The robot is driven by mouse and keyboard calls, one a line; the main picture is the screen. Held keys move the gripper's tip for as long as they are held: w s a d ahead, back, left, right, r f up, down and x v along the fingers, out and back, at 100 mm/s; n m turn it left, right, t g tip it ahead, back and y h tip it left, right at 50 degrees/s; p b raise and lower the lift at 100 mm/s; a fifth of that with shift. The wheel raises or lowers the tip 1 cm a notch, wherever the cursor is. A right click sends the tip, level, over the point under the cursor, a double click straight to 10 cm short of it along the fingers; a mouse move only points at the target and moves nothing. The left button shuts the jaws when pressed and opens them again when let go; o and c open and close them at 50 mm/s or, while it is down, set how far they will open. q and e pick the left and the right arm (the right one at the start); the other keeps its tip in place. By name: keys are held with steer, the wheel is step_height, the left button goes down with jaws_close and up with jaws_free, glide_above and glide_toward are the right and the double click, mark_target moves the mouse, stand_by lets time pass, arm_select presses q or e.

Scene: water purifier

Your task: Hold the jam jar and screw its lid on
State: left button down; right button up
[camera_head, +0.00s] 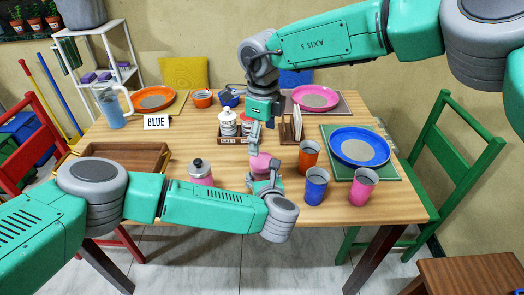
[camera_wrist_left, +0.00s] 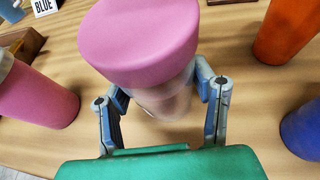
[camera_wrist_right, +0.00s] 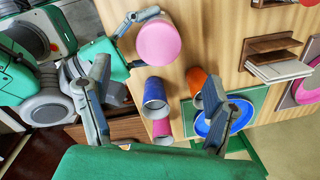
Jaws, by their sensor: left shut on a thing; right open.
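The jam jar (camera_wrist_left: 165,101) is a clear, pale jar with a wide pink lid (camera_wrist_left: 140,38) on top. My left gripper (camera_wrist_left: 165,95) is shut around the jar's sides below the lid. In the head view the pink lid (camera_head: 261,162) shows near the table's front middle, and the left gripper (camera_head: 265,186) hides most of the jar. My right gripper (camera_head: 255,142) points down just above the lid, open and empty. In the right wrist view the lid (camera_wrist_right: 165,43) lies beyond the parted fingers (camera_wrist_right: 160,115). I cannot tell how tightly the lid sits.
Orange (camera_head: 308,155), blue (camera_head: 316,185) and pink (camera_head: 362,187) cups stand close to the jar's right. A caddy with white jars (camera_head: 228,123) and a napkin holder (camera_head: 291,128) stand behind. A wooden tray (camera_head: 160,153) lies left.

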steer(key=shift+s+r, duration=0.15)
steer(key=shift+r, duration=1.6)
arm_select(q)
steer(key=c, duration=0.6)
jaws_free()
steer(key=shift+o, duration=0.2)
steer(key=shift+s, duration=0.1)
steer(key=v, duration=1.1)
steer(key=shift+s, duration=0.35)
arm_select(e)
steer(key=shift+f, duration=0.1)
